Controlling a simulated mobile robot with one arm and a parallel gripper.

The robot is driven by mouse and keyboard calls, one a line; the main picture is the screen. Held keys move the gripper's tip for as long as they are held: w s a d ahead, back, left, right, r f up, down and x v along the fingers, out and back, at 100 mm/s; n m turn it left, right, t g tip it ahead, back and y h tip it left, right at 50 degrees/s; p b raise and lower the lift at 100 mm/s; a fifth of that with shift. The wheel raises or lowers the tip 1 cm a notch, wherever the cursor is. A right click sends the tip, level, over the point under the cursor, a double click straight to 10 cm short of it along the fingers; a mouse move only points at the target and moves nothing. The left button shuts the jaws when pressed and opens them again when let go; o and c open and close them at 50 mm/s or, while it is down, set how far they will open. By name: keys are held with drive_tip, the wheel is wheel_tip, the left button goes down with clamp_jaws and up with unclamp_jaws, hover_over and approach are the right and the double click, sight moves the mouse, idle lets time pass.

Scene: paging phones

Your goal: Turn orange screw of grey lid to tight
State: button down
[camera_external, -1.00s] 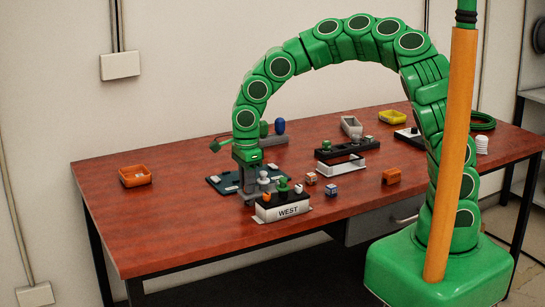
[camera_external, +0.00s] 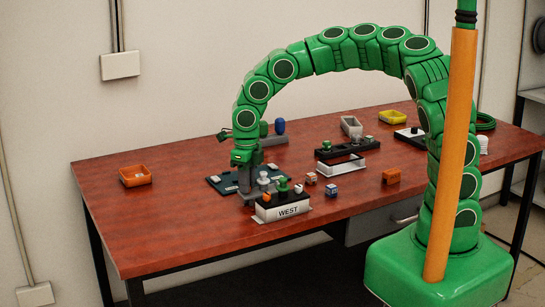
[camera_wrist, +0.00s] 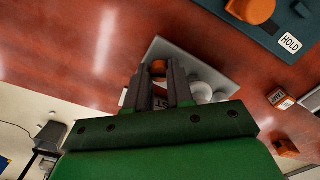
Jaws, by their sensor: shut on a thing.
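My gripper (camera_external: 247,194) points down at the left end of the block marked WEST (camera_external: 288,211). In the wrist view, its two grey fingers (camera_wrist: 162,88) are closed around an orange piece, apparently the orange screw (camera_wrist: 158,68). A grey surface, apparently the grey lid (camera_wrist: 188,54), lies beneath the fingertips. The fingers hide most of the screw, and I cannot tell how tight it is. An orange knob (camera_external: 266,197), a green knob (camera_external: 283,185) and a white knob (camera_external: 298,189) show on the WEST block. Pale round parts (camera_wrist: 201,91) show right of the fingers in the wrist view.
A dark teal mat (camera_external: 221,184) lies behind my gripper; in the wrist view it bears a HOLD label (camera_wrist: 290,43) and an orange piece (camera_wrist: 251,10). Small cubes (camera_external: 331,190) stand right of the block. An orange bin (camera_external: 135,176) stands left. The table's front left is clear.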

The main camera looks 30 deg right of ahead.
drive_tip(key=shift+m, duration=1.5)
drive_tip(key=c, duration=1)
unclamp_jaws()
drive_tip(key=shift+r, duration=0.15)
drive_tip(key=shift+r, duration=3.75)
